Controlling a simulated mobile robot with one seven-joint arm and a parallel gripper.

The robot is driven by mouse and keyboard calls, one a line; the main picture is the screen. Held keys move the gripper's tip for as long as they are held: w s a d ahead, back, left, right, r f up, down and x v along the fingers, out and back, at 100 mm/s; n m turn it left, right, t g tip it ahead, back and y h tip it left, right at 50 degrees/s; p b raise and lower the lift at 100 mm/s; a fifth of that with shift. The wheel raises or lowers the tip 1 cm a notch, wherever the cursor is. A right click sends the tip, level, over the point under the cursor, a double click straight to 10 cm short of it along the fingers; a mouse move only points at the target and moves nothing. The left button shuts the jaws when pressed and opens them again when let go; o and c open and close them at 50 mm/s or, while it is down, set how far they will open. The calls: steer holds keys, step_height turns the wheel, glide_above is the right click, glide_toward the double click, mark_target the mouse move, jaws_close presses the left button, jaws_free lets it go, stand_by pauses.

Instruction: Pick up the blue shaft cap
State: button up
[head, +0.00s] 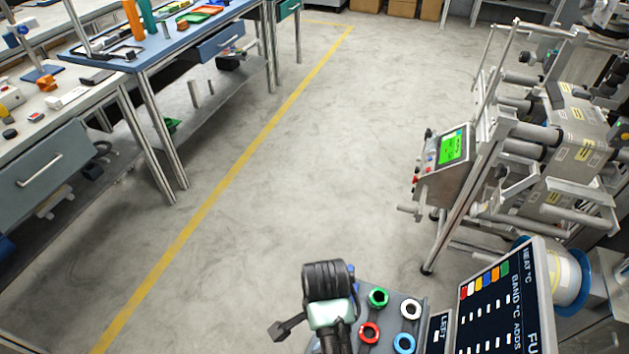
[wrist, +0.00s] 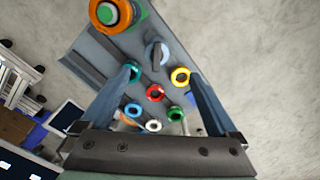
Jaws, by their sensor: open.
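In the head view, a blue ring-shaped cap (head: 404,344) sits on a grey panel (head: 384,296) at the bottom edge, near green, white and red ring-shaped caps. In the wrist view, several coloured caps stand on the panel, including a blue-teal one (wrist: 133,110) beside my left finger; I cannot tell for sure that it is the same cap. My gripper (wrist: 162,72) is open, its two fingers reaching over the panel on either side of the caps. Nothing is seen held between them. In the head view my arm hides the fingertips.
A red cap (wrist: 155,93), a yellow cap (wrist: 180,77), a green cap (wrist: 175,113) and a white cap (wrist: 153,126) crowd the space between my fingers. A display screen (head: 500,300) rises right of the panel.

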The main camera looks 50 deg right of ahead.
steer(key=f, duration=0.3)
steer(key=f+b, duration=0.1)
steer(key=f, duration=0.3)
steer(key=f+b, duration=0.1)
steer(key=f, duration=0.2)
steer(key=shift+s+f, duration=0.3)
steer(key=shift+s, duration=0.05)
steer(key=shift+c, duration=0.3)
jaws_close()
